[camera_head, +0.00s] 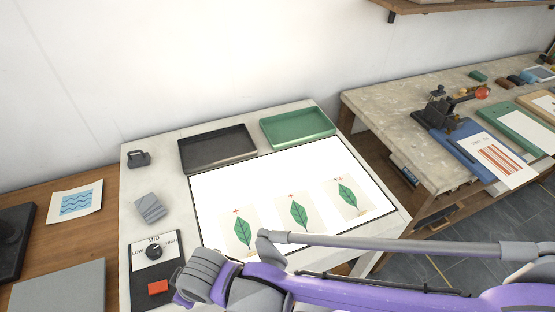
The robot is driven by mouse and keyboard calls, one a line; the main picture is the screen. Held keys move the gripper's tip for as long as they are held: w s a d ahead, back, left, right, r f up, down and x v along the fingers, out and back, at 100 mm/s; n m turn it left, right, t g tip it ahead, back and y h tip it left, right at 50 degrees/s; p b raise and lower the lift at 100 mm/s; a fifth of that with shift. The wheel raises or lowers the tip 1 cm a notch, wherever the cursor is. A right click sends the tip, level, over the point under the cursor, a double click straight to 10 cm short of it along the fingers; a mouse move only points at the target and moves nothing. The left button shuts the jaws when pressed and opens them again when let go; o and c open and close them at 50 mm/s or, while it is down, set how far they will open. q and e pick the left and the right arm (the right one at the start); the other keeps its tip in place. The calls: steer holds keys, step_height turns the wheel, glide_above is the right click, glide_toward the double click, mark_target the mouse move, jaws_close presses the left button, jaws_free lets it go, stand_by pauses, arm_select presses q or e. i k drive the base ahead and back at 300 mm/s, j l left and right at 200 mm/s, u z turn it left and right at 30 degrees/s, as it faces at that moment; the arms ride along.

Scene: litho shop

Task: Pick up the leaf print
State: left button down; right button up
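Three leaf prints lie in a row on the bright light panel, each a cream sheet with a green leaf and red marks at the top. The right leaf print (347,197) is clear of the arm and has two red marks; the others seem to have one. The arm crosses the lower picture from the right. No gripper fingers can be made out.
A black tray (217,148) and a green tray (297,127) stand behind the light panel (215,188). A dial panel (154,251) with a red switch (158,287) is at front left. A blue wave print (76,202) lies on the wooden table. The stone-topped bench at right holds tools and prints.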

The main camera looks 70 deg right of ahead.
mark_target(349, 199)
steer(key=z, duration=3.05)
